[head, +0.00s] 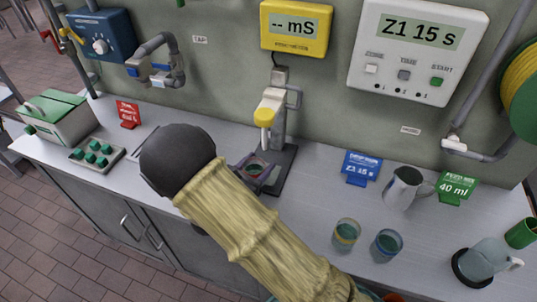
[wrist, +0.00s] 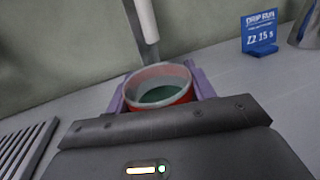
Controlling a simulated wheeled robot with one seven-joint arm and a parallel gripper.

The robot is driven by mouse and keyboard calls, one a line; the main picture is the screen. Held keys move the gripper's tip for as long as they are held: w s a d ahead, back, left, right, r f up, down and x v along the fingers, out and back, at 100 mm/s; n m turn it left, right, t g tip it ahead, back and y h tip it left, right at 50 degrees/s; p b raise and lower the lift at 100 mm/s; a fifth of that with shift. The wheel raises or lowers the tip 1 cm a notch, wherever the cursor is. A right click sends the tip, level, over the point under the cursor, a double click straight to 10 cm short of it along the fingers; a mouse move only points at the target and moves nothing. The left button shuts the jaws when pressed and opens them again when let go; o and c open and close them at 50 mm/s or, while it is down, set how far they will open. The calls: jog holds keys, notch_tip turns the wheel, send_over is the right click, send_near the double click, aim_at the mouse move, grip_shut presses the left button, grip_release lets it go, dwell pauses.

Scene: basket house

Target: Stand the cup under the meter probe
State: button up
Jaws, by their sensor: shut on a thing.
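The cup (wrist: 160,90), clear with a red band and dark green liquid inside, is upright between the purple fingers of my gripper (wrist: 160,98). In the head view the cup (head: 254,168) is partly hidden by my gripper (head: 256,174), which is shut on it. The meter probe (head: 268,112) hangs from a grey stand with a yellow head, and the cup is below and slightly left of it. In the wrist view the probe (wrist: 147,20) is above and behind the cup's rim, not visibly in the liquid. The yellow meter (head: 296,27) reads "-- mS".
Two glasses (head: 346,234) (head: 386,244) stand front right, with a metal pitcher (head: 406,188) behind them. A blue sign (head: 361,167) and green sign (head: 455,188) stand near the wall. A slotted grate (wrist: 25,148) lies left of my gripper. The counter between stand and blue sign is clear.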

jog(key=shift+x, duration=0.95)
jog(key=shift+w+d, duration=0.1)
jog(key=shift+w, duration=0.05)
jog(key=x, duration=0.4)
jog(key=shift+r+p, duration=0.1)
jog(key=shift+p, duration=0.3)
jog(key=shift+f, duration=0.65)
jog(key=shift+s+f, duration=0.2)
